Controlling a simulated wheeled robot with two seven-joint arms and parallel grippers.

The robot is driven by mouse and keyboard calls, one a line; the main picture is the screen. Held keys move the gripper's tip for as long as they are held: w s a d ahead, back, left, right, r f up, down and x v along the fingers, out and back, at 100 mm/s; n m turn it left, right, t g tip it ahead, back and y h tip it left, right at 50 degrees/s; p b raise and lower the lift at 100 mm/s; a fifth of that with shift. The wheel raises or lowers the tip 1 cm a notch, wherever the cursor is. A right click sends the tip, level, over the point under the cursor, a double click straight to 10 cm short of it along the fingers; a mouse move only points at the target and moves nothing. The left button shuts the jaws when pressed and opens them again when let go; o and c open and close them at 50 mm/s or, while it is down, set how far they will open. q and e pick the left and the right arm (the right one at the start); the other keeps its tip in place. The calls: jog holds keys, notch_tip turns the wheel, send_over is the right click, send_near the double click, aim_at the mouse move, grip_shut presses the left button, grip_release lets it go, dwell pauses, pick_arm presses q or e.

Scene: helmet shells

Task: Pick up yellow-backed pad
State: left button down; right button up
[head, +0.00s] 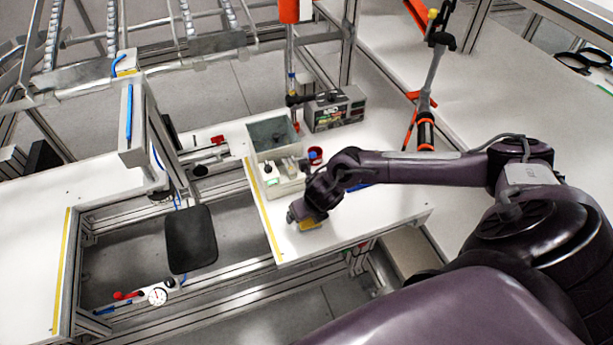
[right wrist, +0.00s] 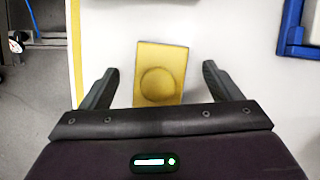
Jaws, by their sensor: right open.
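The yellow-backed pad (right wrist: 161,73) lies on the white table in the right wrist view, a yellow rectangle with a round mark at its near end. In the head view the pad (head: 310,225) shows partly, with my right gripper over it. My right gripper (right wrist: 161,85) is open, with one finger on each side of the pad and a gap on both sides. The pad's near edge lies close to the gripper's palm in the picture. My left gripper is not in view.
A grey bin (head: 270,133) and a white tray with small parts (head: 285,187) stand behind the gripper. A grey box (head: 335,110) stands farther back. A blue-edged object (right wrist: 292,28) lies to the right. A yellow strip (head: 262,212) marks the table's left edge.

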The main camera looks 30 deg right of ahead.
jog(key=shift+f, duration=0.2)
jog(key=c, duration=1.2)
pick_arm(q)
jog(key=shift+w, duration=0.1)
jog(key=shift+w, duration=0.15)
pick_arm(e)
jog(key=shift+r, duration=0.6)
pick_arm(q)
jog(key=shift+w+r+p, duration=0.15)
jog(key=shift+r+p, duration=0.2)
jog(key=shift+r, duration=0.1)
pick_arm(e)
jog(key=shift+r, duration=9.45)
